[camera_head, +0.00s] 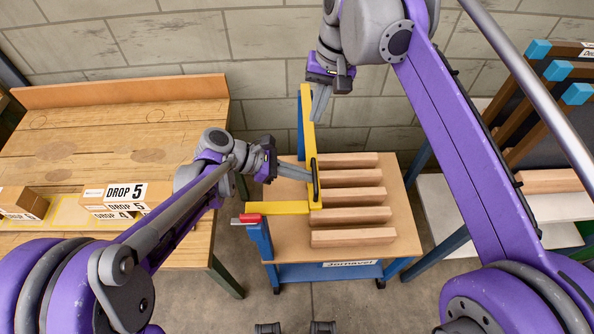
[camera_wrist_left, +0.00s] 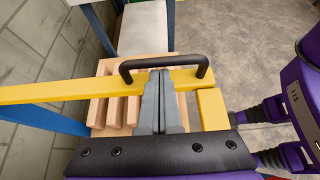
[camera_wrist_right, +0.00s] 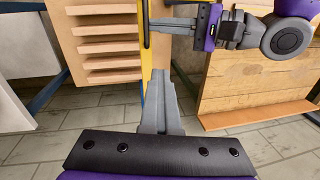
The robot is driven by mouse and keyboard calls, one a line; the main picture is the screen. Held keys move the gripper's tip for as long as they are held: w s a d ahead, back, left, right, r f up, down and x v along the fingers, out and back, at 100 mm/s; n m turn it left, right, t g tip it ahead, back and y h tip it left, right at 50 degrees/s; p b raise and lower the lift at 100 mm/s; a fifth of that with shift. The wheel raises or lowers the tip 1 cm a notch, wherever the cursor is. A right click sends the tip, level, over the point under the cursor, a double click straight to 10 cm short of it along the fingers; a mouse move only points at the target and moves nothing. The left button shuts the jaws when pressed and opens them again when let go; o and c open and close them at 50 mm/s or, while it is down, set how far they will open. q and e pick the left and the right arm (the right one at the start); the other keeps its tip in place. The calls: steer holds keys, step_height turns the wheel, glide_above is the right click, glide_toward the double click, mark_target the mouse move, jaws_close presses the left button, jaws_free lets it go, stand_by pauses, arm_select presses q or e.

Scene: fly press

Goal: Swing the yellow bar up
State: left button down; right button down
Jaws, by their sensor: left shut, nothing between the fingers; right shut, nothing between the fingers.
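The yellow bar (camera_head: 308,125) lies across the rack from its far edge toward the front, and it also shows in the left wrist view (camera_wrist_left: 60,91). A black handle (camera_head: 316,182) is fixed on it near its front end. A shorter yellow arm (camera_head: 280,208) meets that end at a right angle. My left gripper (camera_head: 312,176) is shut and empty; its tips are at the handle (camera_wrist_left: 165,62), and whether they touch it is unclear. My right gripper (camera_head: 317,119) is shut and empty beside the bar's far part; in the right wrist view its tips (camera_wrist_right: 160,72) appear close to the bar (camera_wrist_right: 147,60).
Several wooden blocks (camera_head: 352,236) lie on the blue-framed cart (camera_head: 405,225) right of the bar. A red grip (camera_head: 250,218) sits at the cart's left front. A wooden table (camera_head: 120,115) with boxes stands left. A shelf (camera_head: 455,200) stands right, and a block wall behind.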

arm_select(q)
steer(key=shift+r, duration=0.1)
step_height(320, 180, up, 2)
steer(key=shift+w, duration=0.15)
arm_select(e)
steer(key=c, duration=1.6)
jaws_free()
steer(key=c, duration=0.9)
jaws_free()
steer(key=shift+r, duration=0.1)
